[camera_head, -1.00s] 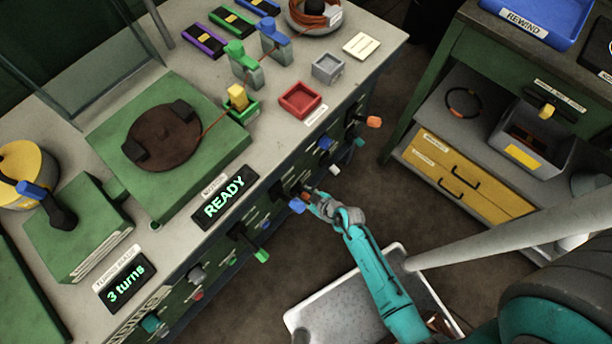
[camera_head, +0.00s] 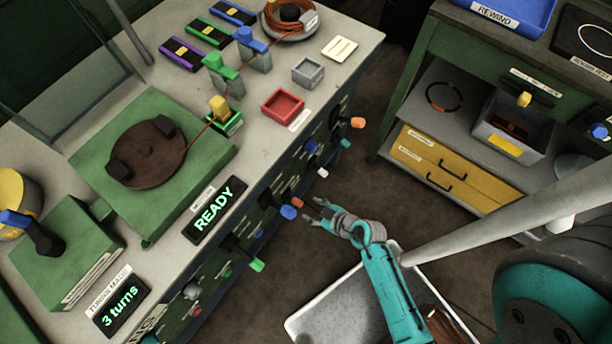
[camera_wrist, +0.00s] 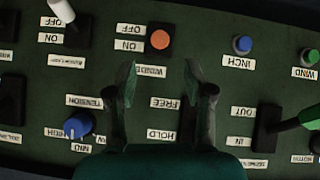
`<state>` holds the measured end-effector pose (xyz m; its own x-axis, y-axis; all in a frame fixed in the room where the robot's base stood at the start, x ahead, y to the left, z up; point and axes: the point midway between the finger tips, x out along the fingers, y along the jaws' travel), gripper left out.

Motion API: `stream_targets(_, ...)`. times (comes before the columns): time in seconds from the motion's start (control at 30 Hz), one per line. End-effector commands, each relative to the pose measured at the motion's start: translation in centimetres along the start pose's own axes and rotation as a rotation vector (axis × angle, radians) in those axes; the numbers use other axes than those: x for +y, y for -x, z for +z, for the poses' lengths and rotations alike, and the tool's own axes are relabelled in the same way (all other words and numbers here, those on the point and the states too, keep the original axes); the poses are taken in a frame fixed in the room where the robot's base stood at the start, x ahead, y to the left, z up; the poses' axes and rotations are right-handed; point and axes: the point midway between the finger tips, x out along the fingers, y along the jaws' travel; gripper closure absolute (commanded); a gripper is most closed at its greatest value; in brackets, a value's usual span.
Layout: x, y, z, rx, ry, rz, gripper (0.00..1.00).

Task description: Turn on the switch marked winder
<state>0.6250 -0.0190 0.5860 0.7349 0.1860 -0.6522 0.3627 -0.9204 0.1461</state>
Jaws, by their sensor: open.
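The winder switch (camera_wrist: 160,40) shows in the wrist view as an orange round handle end on a black plate. Its OFF and ON labels (camera_wrist: 130,38) are upside down beside it, and the winder label (camera_wrist: 150,71) is below it. The handle points nearly at the camera, so its on or off position is unclear. In the head view an orange-tipped handle (camera_head: 298,202) stands out from the panel. My gripper (camera_wrist: 160,82) is open and empty, its fingers apart just below the orange handle in the wrist view. In the head view my gripper (camera_head: 316,209) is a little right of that handle.
A blue knob (camera_head: 288,212) sits close to the orange handle, and a green handle (camera_head: 257,265) is farther left. The wrist view shows a white-handled switch (camera_wrist: 62,10) and a tension knob (camera_wrist: 78,125). A READY display (camera_head: 213,208) is lit above the panel.

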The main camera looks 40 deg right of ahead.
Motion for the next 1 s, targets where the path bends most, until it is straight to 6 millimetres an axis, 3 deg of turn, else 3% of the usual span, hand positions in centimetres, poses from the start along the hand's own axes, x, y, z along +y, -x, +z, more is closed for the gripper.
stream_targets(0.23, 0.0, 1.6, -0.1, 0.002, 0.0, 0.001, 0.48)
stream_targets(1.0, 0.0, 1.7, -0.1, 0.001, 0.001, 0.0, 0.48)
